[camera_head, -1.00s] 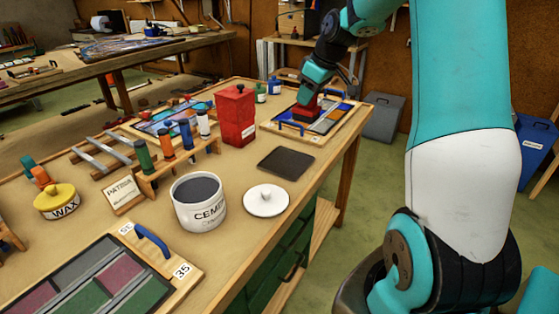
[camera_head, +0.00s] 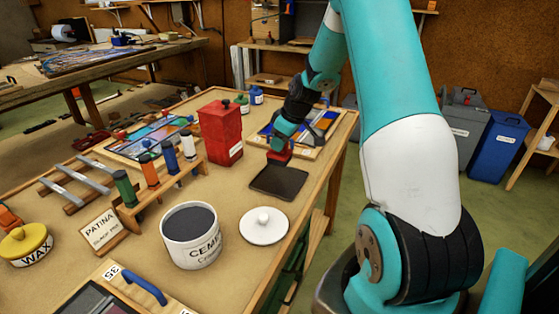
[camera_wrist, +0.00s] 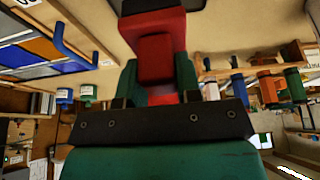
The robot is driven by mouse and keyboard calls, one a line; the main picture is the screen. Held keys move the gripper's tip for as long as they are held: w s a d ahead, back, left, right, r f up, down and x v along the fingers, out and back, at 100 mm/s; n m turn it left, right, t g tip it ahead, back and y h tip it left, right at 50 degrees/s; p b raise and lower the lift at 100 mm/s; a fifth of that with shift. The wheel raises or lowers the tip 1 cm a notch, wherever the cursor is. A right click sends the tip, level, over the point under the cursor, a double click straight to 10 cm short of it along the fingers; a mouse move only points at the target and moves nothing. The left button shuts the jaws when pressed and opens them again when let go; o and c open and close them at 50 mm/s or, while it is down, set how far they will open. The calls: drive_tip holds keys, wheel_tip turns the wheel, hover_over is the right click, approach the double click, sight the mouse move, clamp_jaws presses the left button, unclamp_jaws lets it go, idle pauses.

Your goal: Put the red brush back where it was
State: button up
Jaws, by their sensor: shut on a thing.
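My gripper (camera_head: 284,138) is shut on the red brush (camera_head: 279,156). In the wrist view the red brush (camera_wrist: 155,55) sticks out between the jaws, with a dark part at its far end. In the head view the brush is at the back edge of a flat dark square pad (camera_head: 279,183) on the bench. I cannot tell whether it touches the pad or hangs just above it. The pad's surface is otherwise bare.
A red can (camera_head: 222,132) stands left of the gripper. The cement pot (camera_head: 191,236) and its white lid (camera_head: 264,226) are in front. A rack of coloured tubes (camera_head: 160,180) is at left. A framed panel (camera_head: 310,130) with a blue handle lies behind.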

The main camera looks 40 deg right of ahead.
sight(280, 162)
wheel_tip(280, 162, down, 7)
drive_tip(key=shift+f+p, duration=0.15)
drive_tip(key=shift+p, duration=0.25)
drive_tip(key=shift+f, duration=0.2)
drive_tip(key=o, duration=0.8)
drive_tip(key=shift+r, duration=0.1)
drive_tip(key=shift+o, duration=0.2)
drive_tip(key=shift+r, duration=0.1)
